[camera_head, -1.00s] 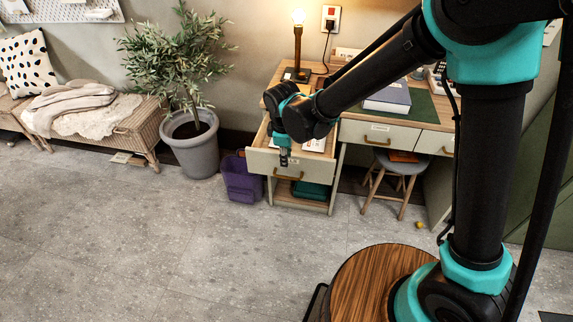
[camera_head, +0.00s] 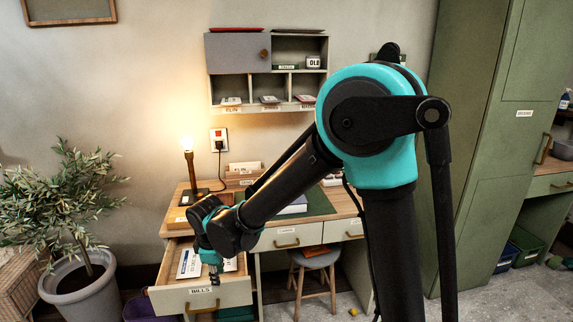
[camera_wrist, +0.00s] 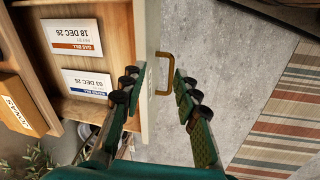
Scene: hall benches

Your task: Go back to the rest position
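My gripper (camera_head: 214,280) is at the front of the pulled-out drawer labelled BILLS (camera_head: 205,297), in the lower left of the head view. In the wrist view my gripper (camera_wrist: 160,88) is open, its two dark fingers apart with nothing held. The drawer's front panel (camera_wrist: 146,50) and brass handle (camera_wrist: 164,72) show between and beyond the fingers. Whether the fingers touch the drawer cannot be told.
The desk (camera_head: 346,200) carries a lit lamp (camera_head: 189,160) and books. A stool (camera_head: 314,262) stands under it. A potted plant (camera_head: 78,285) is left, a green cabinet (camera_head: 480,130) right. Wall shelves (camera_head: 268,75) hang above. A striped rug (camera_wrist: 283,110) lies on the floor.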

